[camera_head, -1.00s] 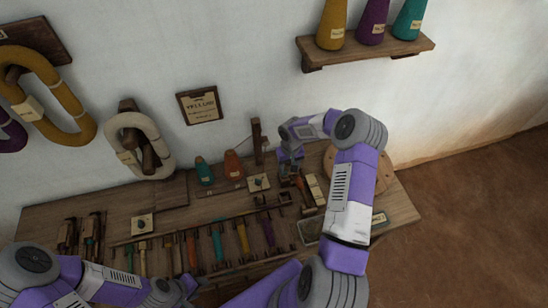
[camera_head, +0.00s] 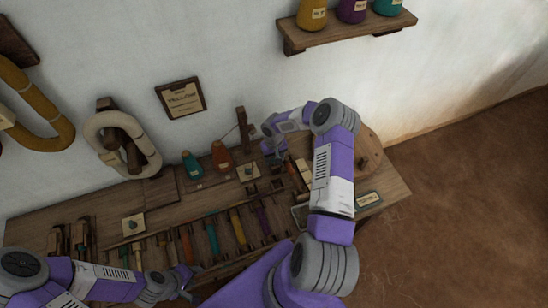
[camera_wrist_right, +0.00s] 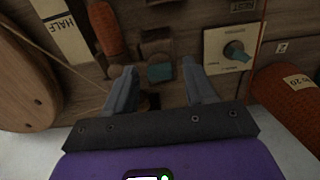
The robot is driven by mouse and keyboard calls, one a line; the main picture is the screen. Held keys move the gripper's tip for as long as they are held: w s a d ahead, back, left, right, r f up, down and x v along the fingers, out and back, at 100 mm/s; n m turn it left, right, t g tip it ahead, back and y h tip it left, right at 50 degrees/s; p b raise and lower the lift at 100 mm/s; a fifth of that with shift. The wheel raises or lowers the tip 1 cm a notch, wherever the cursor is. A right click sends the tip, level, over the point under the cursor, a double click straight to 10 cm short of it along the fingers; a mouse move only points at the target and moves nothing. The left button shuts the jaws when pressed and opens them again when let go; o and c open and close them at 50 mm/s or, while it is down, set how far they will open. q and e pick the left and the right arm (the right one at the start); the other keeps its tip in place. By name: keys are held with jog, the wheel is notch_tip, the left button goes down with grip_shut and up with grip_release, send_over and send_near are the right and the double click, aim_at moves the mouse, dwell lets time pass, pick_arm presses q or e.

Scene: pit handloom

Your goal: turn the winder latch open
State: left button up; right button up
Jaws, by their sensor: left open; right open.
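My right gripper (camera_wrist_right: 158,72) is open and empty, pointing down over the back of the bench; in the head view it (camera_head: 274,152) is partly hidden by its own wrist. A small teal block (camera_wrist_right: 160,72) on a dark wooden fitting (camera_wrist_right: 156,46) shows between and beyond its fingertips. A pale plate with a round knob and teal lever (camera_wrist_right: 236,50) lies to the right of the fingers; it also shows in the head view (camera_head: 247,172). I cannot tell which of these is the winder latch. My left gripper (camera_head: 186,281) is open near the bench's front edge.
An orange cone (camera_wrist_right: 290,108) stands beside the knob plate. A round wooden disc (camera_wrist_right: 24,85) and an orange-red spool (camera_wrist_right: 106,30) lie on the other side. A wooden post (camera_head: 243,130) rises behind. Several coloured tools (camera_head: 212,238) line the bench front (camera_head: 100,205).

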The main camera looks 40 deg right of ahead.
jog(key=shift+c, duration=0.3)
grip_shut()
jog(key=shift+n, duration=0.3)
jog(key=n+b, duration=0.2)
jog(key=n, duration=0.1)
jog(key=n+b, duration=0.1)
jog(key=n, duration=0.8)
jog(key=shift+n+b, duration=0.3)
jog(key=shift+b, duration=0.1)
jog(key=n, duration=0.4)
jog(key=shift+n, duration=0.3)
